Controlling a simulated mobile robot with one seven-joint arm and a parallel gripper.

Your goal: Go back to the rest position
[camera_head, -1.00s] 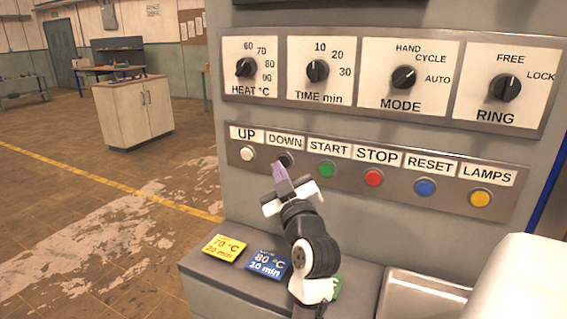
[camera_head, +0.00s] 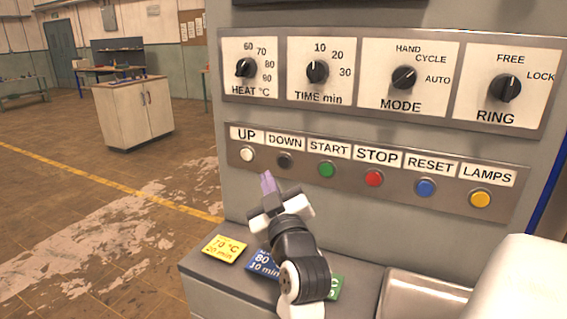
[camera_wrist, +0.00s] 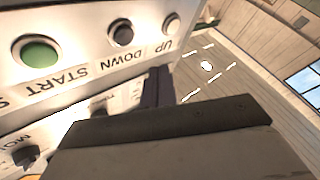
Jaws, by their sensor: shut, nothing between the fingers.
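My gripper (camera_head: 267,183) is in front of the button panel, below and a little left of the black DOWN button (camera_head: 284,160). Its purple-grey fingers are closed together and empty, apart from the panel. My arm hides part of the ledge and cards.
A yellow card (camera_head: 224,248), a blue card (camera_head: 262,264) and a partly hidden green card (camera_head: 334,287) lie on the ledge below. A metal tray (camera_head: 425,296) is right of them. Open floor lies left.

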